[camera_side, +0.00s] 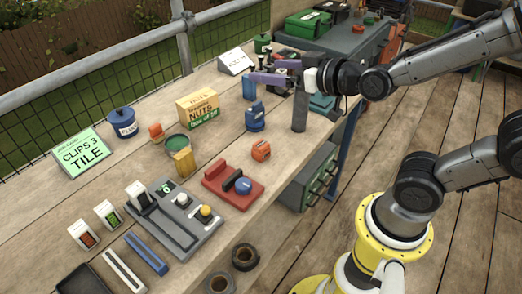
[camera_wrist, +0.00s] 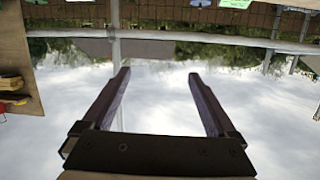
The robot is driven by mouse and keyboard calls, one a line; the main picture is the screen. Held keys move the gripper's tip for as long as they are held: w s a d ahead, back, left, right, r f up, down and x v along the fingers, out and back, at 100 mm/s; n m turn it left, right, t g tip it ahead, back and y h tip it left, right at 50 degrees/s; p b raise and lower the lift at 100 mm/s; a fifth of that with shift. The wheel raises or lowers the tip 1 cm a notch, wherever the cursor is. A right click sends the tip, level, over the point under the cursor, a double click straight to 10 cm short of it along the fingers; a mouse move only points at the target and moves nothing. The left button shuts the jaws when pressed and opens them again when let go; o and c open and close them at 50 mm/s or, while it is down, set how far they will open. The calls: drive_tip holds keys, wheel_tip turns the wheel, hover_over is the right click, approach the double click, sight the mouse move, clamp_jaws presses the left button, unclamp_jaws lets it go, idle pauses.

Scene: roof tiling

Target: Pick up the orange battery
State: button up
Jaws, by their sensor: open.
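My gripper (camera_side: 264,70) is above the far right part of the bench in the side view, with its purple fingers pointing left. In the wrist view my gripper (camera_wrist: 158,74) has its fingers wide apart and nothing between them. A small orange block with a dark mark (camera_side: 261,150) lies on the bench near its front edge, below and well apart from my gripper. A second small orange piece (camera_side: 156,131) is farther left, beside the blue lidded pot. I cannot tell for sure which one is the battery. Neither is recognisable in the wrist view.
A red device with a blue knob (camera_side: 233,186), a grey control panel (camera_side: 177,222), a yellow cup (camera_side: 181,155), a nuts box (camera_side: 198,107) and a blue bottle (camera_side: 255,117) stand on the bench. A metal railing (camera_side: 110,52) runs behind it. Bare wood surrounds the nearer orange block.

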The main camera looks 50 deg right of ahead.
sight(265, 149)
drive_tip(key=f+t, duration=0.1)
drive_tip(key=f, duration=0.8)
drive_tip(key=d+f+h, duration=0.1)
drive_tip(key=f, duration=0.8)
drive_tip(key=d+f+t+h, duration=0.1)
drive_tip(key=f, duration=0.8)
drive_tip(key=shift+w+d+m+t, duration=0.1)
drive_tip(key=shift+m+t, duration=0.2)
drive_tip(key=shift+w+d+f, duration=0.1)
drive_tip(key=shift+w+d, duration=0.1)
drive_tip(key=shift+w, duration=1.05)
drive_tip(key=shift+w+d, duration=0.15)
drive_tip(key=shift+w, duration=1.1)
clamp_jaws()
